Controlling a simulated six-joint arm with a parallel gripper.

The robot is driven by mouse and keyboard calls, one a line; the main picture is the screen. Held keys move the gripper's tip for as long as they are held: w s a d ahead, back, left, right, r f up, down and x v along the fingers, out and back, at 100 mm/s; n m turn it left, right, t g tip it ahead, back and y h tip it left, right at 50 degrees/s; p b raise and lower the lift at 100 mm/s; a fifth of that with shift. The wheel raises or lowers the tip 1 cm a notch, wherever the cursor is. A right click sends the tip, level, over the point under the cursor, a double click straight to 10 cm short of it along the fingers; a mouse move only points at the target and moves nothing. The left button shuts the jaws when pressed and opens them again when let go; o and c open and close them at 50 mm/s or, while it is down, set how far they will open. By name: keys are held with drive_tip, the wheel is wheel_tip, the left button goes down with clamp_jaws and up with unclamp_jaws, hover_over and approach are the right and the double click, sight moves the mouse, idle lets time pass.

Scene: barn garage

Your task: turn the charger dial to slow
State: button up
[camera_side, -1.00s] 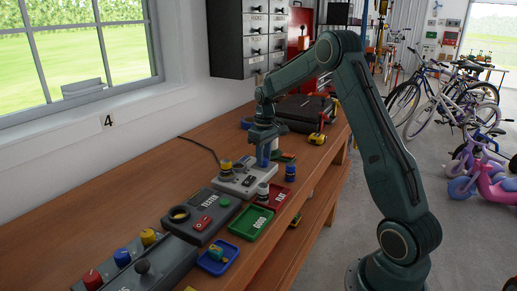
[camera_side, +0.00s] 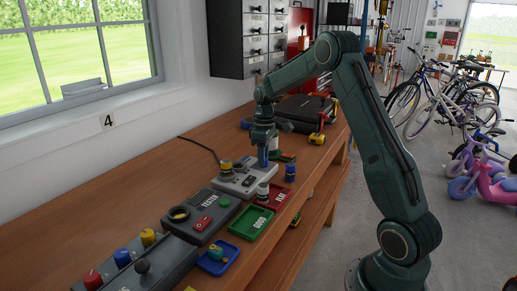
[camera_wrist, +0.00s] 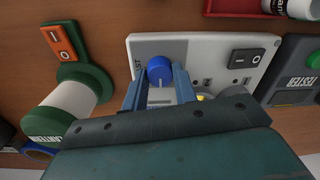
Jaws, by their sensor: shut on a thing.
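The charger is a pale grey box (camera_side: 236,185) on the bench, also in the wrist view (camera_wrist: 200,47). Its blue dial (camera_wrist: 160,69) sits on the left part of its face, with a faint pale line on it. Letters ending in "ST" show left of the dial; other dial lettering is hidden or unreadable. My gripper (camera_wrist: 159,84) has its blue fingers on both sides of the dial and is shut on it. In the side view my gripper (camera_side: 263,158) points straight down over the charger's far end and hides the dial.
The charger also has a black rocker switch (camera_wrist: 245,58) and a yellow-topped part (camera_side: 226,165). The tester (camera_side: 208,217), green tray (camera_side: 250,223) and red tray (camera_side: 277,197) are close by.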

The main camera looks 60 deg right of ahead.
drive_tip(key=o, duration=1)
drive_tip(key=shift+r, duration=0.1)
drive_tip(key=r, duration=1.3)
drive_tip(key=shift+d+r, duration=0.25)
drive_tip(key=shift+r, duration=0.15)
